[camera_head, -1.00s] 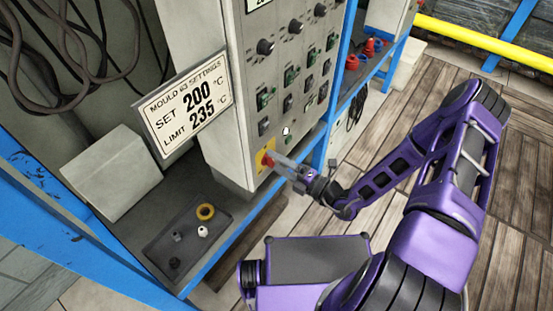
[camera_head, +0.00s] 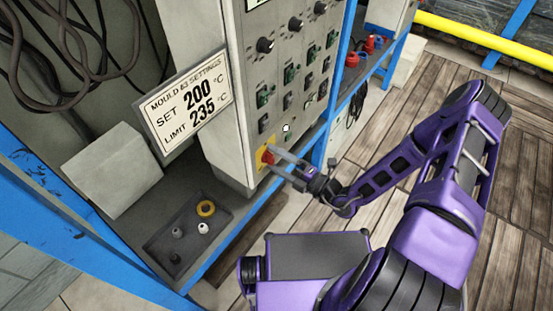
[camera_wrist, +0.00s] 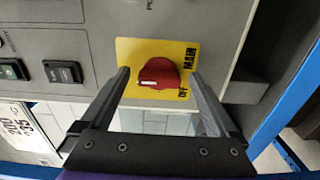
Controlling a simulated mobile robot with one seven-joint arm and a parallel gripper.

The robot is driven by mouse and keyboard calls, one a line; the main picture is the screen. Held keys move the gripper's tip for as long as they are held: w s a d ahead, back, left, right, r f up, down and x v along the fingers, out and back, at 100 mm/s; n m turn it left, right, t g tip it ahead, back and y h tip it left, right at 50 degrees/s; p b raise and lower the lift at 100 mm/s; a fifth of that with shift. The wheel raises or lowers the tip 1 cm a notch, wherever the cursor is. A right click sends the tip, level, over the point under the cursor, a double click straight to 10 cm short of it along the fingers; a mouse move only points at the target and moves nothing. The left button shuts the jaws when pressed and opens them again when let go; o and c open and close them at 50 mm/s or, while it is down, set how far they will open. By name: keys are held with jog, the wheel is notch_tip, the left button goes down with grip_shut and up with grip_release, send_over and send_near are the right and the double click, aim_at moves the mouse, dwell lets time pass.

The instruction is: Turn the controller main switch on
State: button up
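The controller main switch is a red rotary knob (camera_wrist: 158,73) on a yellow plate (camera_wrist: 127,55) marked MAIN and OFF. A white mark shows on the knob's face, on the side away from the MAIN lettering. In the head view the red knob (camera_head: 265,156) is low on the grey controller panel (camera_head: 238,125). My gripper (camera_wrist: 160,76) is open, with one finger on each side of the knob. Gaps show between knob and fingers in the wrist view; whether either fingertip touches the plate I cannot tell. The gripper (camera_head: 277,158) also shows at the knob in the head view.
A sign (camera_head: 187,104) reads SET 200, LIMIT 235. A dark tray (camera_head: 160,238) with a yellow ring and small parts lies on the shelf below. Black knobs and switches (camera_head: 289,102) sit above the main switch. A blue post (camera_head: 322,150) stands right of the controller.

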jog(key=shift+d, duration=0.1)
dwell(0.3)
jog(key=v, duration=1.7)
jog(key=shift+b, duration=0.3)
jog(key=shift+s+d+f, duration=0.1)
jog(key=shift+s, duration=0.05)
